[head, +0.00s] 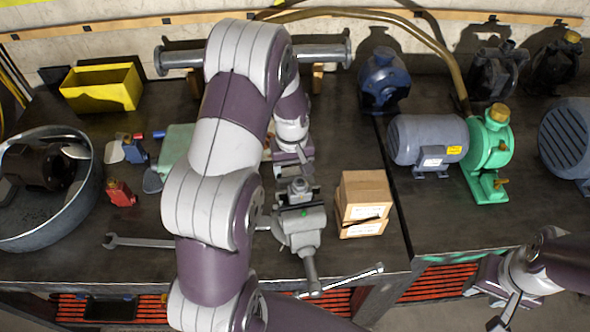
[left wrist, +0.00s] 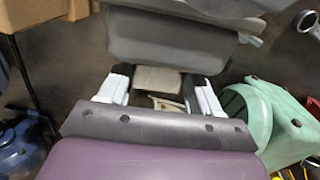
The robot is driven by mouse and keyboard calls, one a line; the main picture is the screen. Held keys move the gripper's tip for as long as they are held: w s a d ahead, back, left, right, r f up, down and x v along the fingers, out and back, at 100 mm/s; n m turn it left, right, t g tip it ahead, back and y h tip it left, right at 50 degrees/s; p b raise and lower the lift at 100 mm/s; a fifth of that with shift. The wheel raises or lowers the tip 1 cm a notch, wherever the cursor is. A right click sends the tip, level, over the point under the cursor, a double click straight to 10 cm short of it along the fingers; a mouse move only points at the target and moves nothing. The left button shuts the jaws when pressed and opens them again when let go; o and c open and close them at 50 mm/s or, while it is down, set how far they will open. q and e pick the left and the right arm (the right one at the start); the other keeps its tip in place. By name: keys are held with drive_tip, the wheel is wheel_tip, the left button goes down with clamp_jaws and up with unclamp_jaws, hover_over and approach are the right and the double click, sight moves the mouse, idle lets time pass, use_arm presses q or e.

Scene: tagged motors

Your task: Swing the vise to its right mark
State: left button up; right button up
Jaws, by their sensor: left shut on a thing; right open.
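The grey bench vise (head: 299,222) stands near the bench's front edge in the head view. Its screw end points to the front, and its bar slants over the edge to the right. A small green dot shows on its top. My left gripper (head: 296,172) is at the vise's rear end, shut on a part of it. In the left wrist view, the vise's grey body (left wrist: 170,42) fills the top, and a pale block sits between the fingers (left wrist: 158,92). I cannot make out a right mark. My right gripper (head: 497,300) is open and empty, low at the right.
Cardboard boxes (head: 364,203) stand close to the right of the vise. A wrench (head: 140,242) lies at the left, partly behind my left arm. A grey motor (head: 427,140) and a green pump (head: 488,150) stand further right. A round metal tub (head: 92,205) is at far left.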

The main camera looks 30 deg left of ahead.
use_arm(q)
drive_tip(key=shift+s+a+r+n, duration=0.1)
drive_tip(key=shift+s+a+n, duration=0.3)
drive_tip(key=shift+n, duration=0.55)
drive_tip(key=shift+s+a+n, duration=0.35)
drive_tip(key=shift+n, duration=0.6)
drive_tip(key=shift+s+n, duration=0.15)
drive_tip(key=shift+n, duration=0.25)
drive_tip(key=o, duration=1.5)
drive_tip(key=shift+a, duration=0.1)
drive_tip(key=shift+s+a, duration=0.1)
drive_tip(key=shift+r, duration=0.1)
wheel_tip(320, 180, up, 12)
drive_tip(key=shift+s+r+b, duration=0.15)
drive_tip(key=shift+r+b, duration=0.1)
drive_tip(key=shift+b, duration=0.75)
